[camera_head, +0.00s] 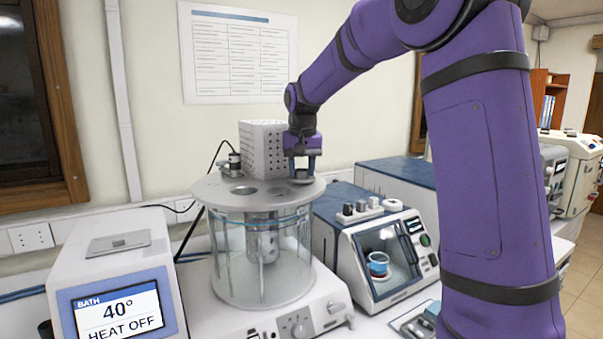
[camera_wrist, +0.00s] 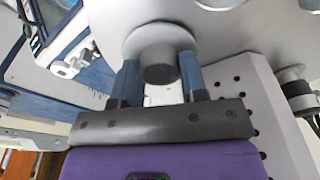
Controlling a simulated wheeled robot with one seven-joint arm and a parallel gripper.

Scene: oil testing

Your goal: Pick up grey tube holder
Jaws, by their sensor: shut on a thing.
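The grey tube holder (camera_head: 302,180) is a small round cap with a wider flange, at the right rim of the round bath lid (camera_head: 222,197). In the wrist view the grey tube holder (camera_wrist: 158,52) shows its knob between two blue-grey fingers. My gripper (camera_head: 303,170) points down over the lid and is shut on this knob; it also shows in the wrist view (camera_wrist: 159,72). The holder's underside is hidden, so I cannot tell whether it is seated in the lid or just clear of it.
The glass bath (camera_head: 232,262) stands below the lid. A white perforated box (camera_head: 262,150) is close behind my gripper. Another fitting (camera_head: 234,166) stands at the lid's left. A display unit (camera_head: 115,290) is at left, and a blue-topped tester (camera_head: 385,255) at right.

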